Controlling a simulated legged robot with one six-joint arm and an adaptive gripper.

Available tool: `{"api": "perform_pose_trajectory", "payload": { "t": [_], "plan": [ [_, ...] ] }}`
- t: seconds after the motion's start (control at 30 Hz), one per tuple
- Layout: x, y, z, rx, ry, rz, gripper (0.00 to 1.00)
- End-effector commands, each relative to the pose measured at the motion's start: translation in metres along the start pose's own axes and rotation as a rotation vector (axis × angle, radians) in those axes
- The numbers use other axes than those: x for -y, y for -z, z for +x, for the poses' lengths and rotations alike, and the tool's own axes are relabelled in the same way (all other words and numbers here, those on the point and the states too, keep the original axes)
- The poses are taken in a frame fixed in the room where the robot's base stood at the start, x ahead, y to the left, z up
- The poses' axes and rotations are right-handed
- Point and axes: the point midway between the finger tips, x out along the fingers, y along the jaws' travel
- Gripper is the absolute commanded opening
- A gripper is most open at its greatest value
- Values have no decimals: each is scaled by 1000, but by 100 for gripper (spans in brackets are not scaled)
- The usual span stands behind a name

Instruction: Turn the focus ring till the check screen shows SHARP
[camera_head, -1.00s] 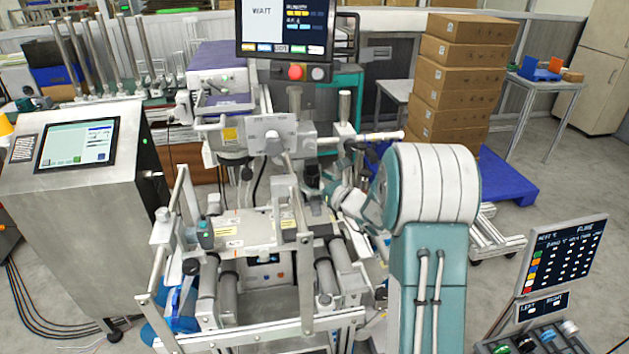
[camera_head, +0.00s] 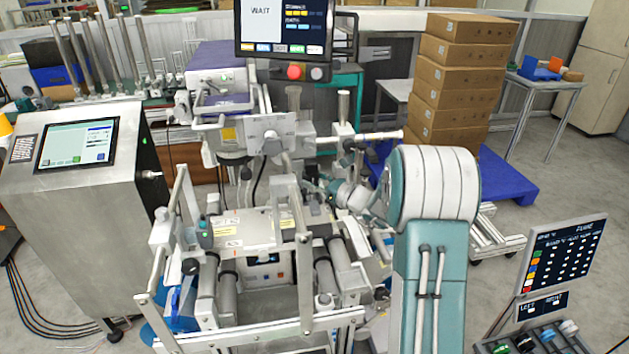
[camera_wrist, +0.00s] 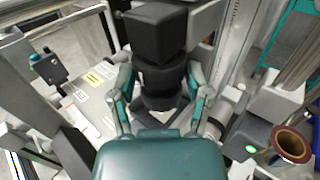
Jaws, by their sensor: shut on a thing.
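A black, stacked part with a square block on top and a round body below stands between my fingers in the wrist view; I take the round body to be the focus ring (camera_wrist: 160,97). My gripper (camera_wrist: 160,76) has its teal and grey fingers shut on it, one each side. In the head view my gripper (camera_head: 321,194) is at the machine's right side, largely hidden by my wrist, and the ring cannot be made out. The check screen (camera_head: 284,24) stands above the machine at the top and reads WAIT.
The machine's metal frame (camera_head: 304,272) and rollers stand close to the left of my arm. A cabinet with a touchscreen (camera_head: 76,143) is at the left. A small dark panel (camera_head: 563,255) is at the lower right. Stacked cartons (camera_head: 455,88) stand behind.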

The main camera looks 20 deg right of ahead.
Motion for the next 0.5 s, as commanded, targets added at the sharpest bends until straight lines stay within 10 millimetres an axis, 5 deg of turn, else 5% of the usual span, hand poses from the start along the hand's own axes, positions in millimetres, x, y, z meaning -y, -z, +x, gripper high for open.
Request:
{"api": "perform_pose_trajectory", "payload": {
  "t": [0.2, 0.23, 0.27, 0.3, 0.5],
  "plan": [
    [1, -1, 0, 0, 3, -1, 15],
    [1, -1, 0, 0, 3, -1, 76],
    [1, -1, 0, 0, 3, -1, 90],
    [1, -1, 0, 0, 3, -1, 97],
    [0, -1, 0, 0, 3, 0, 97]
  ]
}}
